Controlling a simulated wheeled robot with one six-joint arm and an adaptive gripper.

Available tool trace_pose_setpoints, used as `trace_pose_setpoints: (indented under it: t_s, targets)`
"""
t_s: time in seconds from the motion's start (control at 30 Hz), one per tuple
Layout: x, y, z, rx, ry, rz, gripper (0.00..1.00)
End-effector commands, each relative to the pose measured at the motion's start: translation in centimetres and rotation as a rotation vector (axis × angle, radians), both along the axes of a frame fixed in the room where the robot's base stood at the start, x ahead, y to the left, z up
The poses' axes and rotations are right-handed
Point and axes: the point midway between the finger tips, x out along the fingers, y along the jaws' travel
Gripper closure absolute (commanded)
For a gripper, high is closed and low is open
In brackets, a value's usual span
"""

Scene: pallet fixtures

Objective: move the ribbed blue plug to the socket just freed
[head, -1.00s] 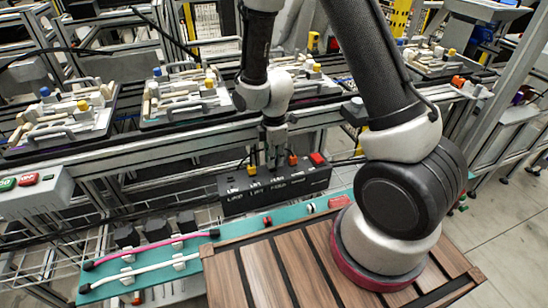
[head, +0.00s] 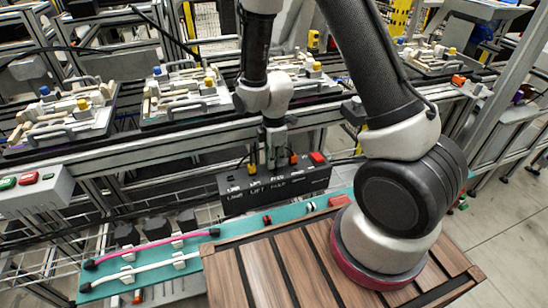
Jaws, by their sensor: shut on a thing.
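My gripper (head: 271,162) points down over the black socket box (head: 235,204), close to its top face. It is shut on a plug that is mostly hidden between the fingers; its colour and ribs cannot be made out. A yellow plug (head: 252,169) stands on the box just left of the gripper, and an orange plug (head: 293,160) just right of it. The socket openings are too small or hidden to tell which is empty. White lettering runs along the front of the box.
A teal board (head: 240,225) with pink (head: 160,242) and white cables (head: 150,269) lies in front. A conveyor with fixture pallets (head: 185,100) runs behind. A grey button box (head: 35,190) is at left.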

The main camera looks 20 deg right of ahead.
Motion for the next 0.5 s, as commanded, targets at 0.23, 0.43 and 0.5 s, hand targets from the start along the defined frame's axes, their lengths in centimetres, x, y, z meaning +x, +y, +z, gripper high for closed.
trace_pose_setpoints:
  t_s: [0.23,0.43,0.5]
  targets:
    - [0.00,0.00,-0.29,0.000,0.000,0.000,0.98]
    - [0.00,0.00,-0.54,0.000,0.001,0.000,0.98]
    - [-0.01,0.00,-0.62,0.000,0.001,0.000,0.98]
